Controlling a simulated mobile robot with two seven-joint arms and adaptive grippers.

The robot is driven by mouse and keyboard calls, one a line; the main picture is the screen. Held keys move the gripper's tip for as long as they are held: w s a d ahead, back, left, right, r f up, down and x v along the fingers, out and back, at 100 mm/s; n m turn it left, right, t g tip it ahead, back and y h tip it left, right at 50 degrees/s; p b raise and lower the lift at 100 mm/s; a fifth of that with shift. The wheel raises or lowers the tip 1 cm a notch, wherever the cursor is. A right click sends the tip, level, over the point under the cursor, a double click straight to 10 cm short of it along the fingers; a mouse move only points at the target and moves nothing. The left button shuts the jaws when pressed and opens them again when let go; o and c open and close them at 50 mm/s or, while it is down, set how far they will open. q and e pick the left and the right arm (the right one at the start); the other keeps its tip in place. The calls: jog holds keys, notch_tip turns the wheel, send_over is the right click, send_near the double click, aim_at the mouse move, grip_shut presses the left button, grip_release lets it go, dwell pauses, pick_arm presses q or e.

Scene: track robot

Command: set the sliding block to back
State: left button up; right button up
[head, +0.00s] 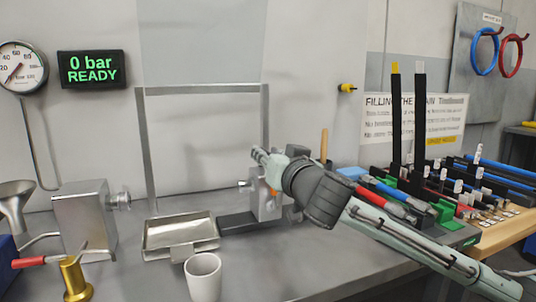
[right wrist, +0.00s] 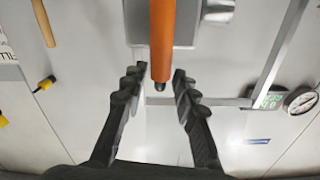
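The sliding block appears to be the grey metal block (head: 265,205) at the right end of a dark rail (head: 238,224) on the bench. An orange handle (right wrist: 162,40) juts from a grey block in the right wrist view; a bit of orange shows beside my gripper in the head view. My right gripper (head: 268,160) is at the block, hiding part of it. In the right wrist view, its two fingers (right wrist: 160,75) are spread on either side of the handle, with gaps visible. My left gripper is not in view.
A metal tray (head: 180,251) lies left of the rail, with a white cup (head: 203,278) in front. A metal frame (head: 148,145) stands behind. A grey box with a knob (head: 85,222) is at left. Racks with coloured tools (head: 420,190) crowd the right.

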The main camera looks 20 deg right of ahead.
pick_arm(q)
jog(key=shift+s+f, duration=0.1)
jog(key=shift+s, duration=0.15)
pick_arm(e)
grip_shut()
jog(key=shift+d+f, duration=0.1)
jog(key=shift+d, duration=0.25)
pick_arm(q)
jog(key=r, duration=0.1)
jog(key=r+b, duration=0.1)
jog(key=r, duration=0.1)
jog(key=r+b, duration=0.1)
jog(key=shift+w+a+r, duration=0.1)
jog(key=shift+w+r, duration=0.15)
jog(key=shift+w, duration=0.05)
pick_arm(e)
jog(key=d, duration=1.4)
jog(key=shift+w, duration=0.3)
jog(key=shift+o, duration=0.9)
grip_release()
